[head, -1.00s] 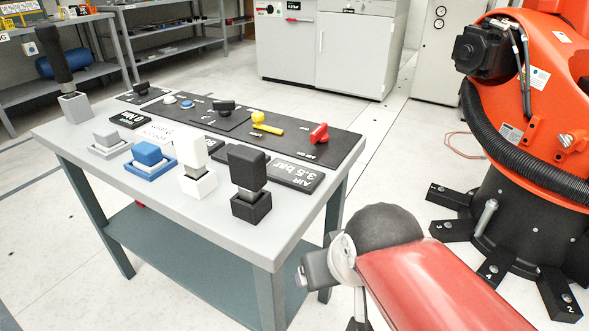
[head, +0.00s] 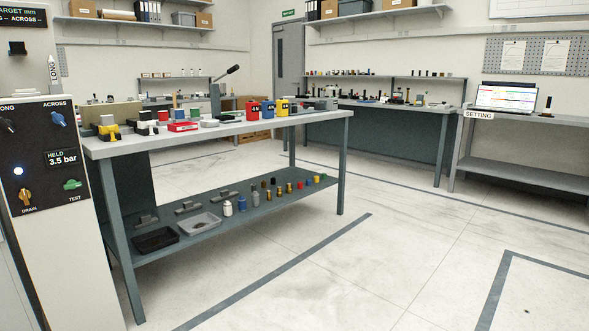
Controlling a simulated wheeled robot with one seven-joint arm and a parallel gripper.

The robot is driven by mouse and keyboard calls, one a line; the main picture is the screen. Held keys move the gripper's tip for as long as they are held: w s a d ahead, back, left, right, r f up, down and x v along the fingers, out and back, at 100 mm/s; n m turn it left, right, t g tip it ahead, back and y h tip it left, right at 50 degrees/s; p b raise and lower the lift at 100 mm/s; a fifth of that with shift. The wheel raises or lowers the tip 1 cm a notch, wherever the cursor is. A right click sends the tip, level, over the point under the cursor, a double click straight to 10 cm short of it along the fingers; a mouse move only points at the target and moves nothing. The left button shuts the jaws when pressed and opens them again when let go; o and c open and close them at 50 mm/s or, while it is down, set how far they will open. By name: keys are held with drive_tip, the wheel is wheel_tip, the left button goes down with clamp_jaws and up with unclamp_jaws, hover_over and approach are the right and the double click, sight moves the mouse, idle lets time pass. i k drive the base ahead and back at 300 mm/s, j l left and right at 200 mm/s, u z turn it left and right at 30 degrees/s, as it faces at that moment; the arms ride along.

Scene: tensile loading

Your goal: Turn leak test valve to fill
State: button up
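A tall pale cabinet (head: 62,262) stands at the far left, cut by the picture edge. Its dark panel (head: 50,133) carries several knobs. A green knob (head: 72,185) sits just above the word TEST. An orange knob (head: 25,197) stands upright above the word DRAIN. A blue knob (head: 58,118) is under the word ACROSS. A display (head: 62,158) reads HELD 3.5 bar. A lamp (head: 18,170) glows bluish white. I cannot read the word "fill" or tell which knob is the leak test valve. My gripper is out of view.
A grey bench (head: 330,116) with coloured blocks and a lever stands right of the cabinet, small parts on its lower shelf (head: 262,205). Another bench (head: 400,107) and a laptop table (head: 540,118) stand behind. The floor (head: 400,260) at front right is clear.

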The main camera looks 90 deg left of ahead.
sight(71, 184)
drive_tip(key=u, duration=4.1)
drive_tip(key=i+u, duration=0.25)
drive_tip(key=i, duration=2.45)
